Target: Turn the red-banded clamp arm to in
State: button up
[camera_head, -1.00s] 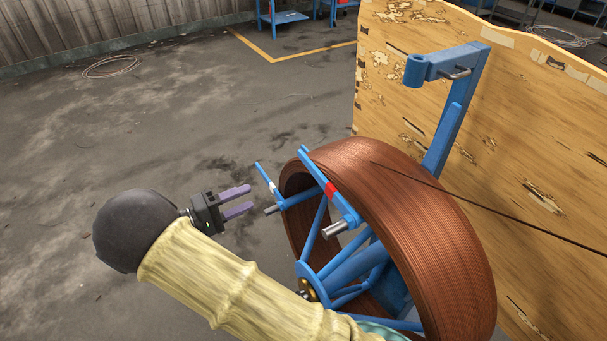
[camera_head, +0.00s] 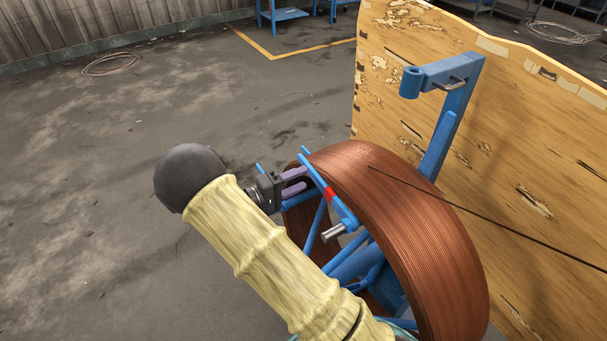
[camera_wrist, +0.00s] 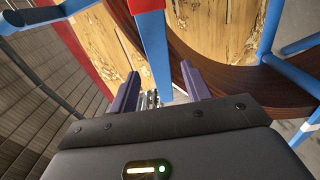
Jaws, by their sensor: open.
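The red-banded clamp arm (camera_head: 342,209) is a slim blue bar with a red band, lying slanted across the near rim of the copper-coloured wire coil (camera_head: 400,195). My gripper (camera_head: 302,181) is open at the coil's upper left rim, its purple fingers pointing at the bar's upper part. In the wrist view, the blue bar (camera_wrist: 155,50) comes down from the red band at the top edge, and its end lies between my two open fingers (camera_wrist: 160,85). I cannot tell whether either finger touches it.
Blue spokes (camera_head: 314,228) and a metal pin (camera_head: 334,233) sit inside the coil. Another blue arm shows partly behind my gripper. A worn wooden panel (camera_head: 520,140) and a blue bracket (camera_head: 445,125) stand behind at the right. Open floor lies at the left.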

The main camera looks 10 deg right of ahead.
jog(key=shift+x, duration=1.1)
jog(key=shift+c, duration=0.5)
grip_shut()
jog(key=shift+f, duration=0.15)
